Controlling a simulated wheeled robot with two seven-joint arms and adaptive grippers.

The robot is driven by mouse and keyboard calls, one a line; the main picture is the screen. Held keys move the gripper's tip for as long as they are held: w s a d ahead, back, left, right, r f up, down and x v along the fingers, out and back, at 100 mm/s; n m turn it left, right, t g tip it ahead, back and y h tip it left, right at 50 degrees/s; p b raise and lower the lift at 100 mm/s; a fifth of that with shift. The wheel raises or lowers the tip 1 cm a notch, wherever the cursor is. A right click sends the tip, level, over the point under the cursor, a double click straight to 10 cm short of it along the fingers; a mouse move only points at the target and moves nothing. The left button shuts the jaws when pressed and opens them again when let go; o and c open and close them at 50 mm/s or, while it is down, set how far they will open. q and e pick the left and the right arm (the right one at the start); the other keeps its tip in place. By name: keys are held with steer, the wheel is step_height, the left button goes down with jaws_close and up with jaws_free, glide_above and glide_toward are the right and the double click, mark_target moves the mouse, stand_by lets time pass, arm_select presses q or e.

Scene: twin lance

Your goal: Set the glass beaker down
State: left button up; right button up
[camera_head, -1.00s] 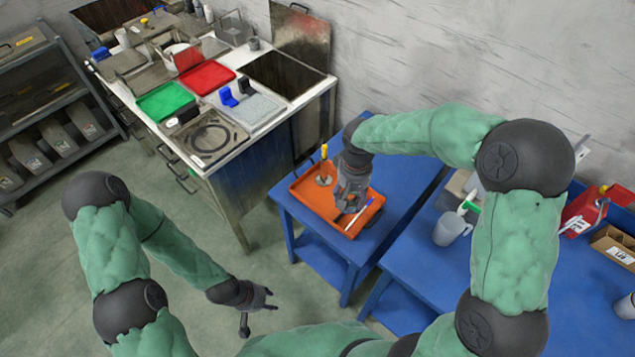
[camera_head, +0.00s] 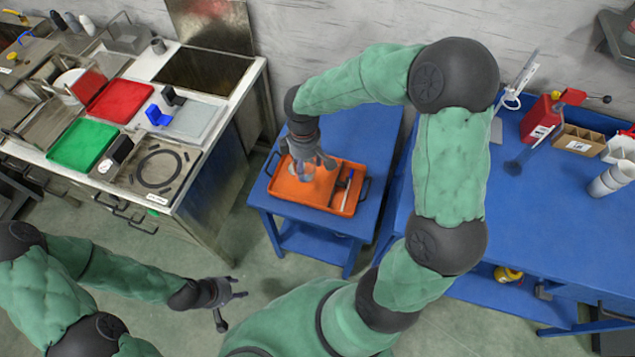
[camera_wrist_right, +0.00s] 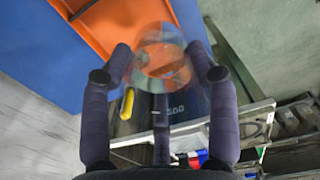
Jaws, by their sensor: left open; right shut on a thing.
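My right gripper (camera_head: 312,163) is shut on the clear glass beaker (camera_head: 302,174) above the left part of the orange tray (camera_head: 316,199). In the right wrist view the beaker (camera_wrist_right: 163,52) sits between the fingers (camera_wrist_right: 163,75), with orange showing through it. I cannot tell whether its base touches the tray. The tray lies on a small blue table (camera_head: 372,128). My left gripper (camera_head: 232,296) is open and empty, low at the front, away from the table.
A cluttered workbench (camera_head: 232,108) stands to the left. A larger blue table (camera_head: 540,215) to the right carries a red container (camera_head: 541,119), a cardboard box (camera_head: 580,140) and white cups (camera_head: 612,178).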

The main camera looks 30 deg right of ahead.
steer(key=s+d+f+n+b, duration=0.35)
steer(key=s+d+n, duration=0.65)
steer(key=n, duration=1.1)
steer(key=b, duration=0.5)
glide_toward(315, 190)
steer(key=shift+s+d+f, duration=0.15)
steer(key=shift+s+d, duration=0.05)
steer(key=f, duration=0.1)
steer(key=f+b, duration=0.2)
steer(key=f, duration=0.1)
steer(key=shift+w+a, duration=0.15)
steer(key=shift+w, duration=0.15)
steer(key=shift+r, duration=0.1)
steer(key=shift+f, duration=0.2)
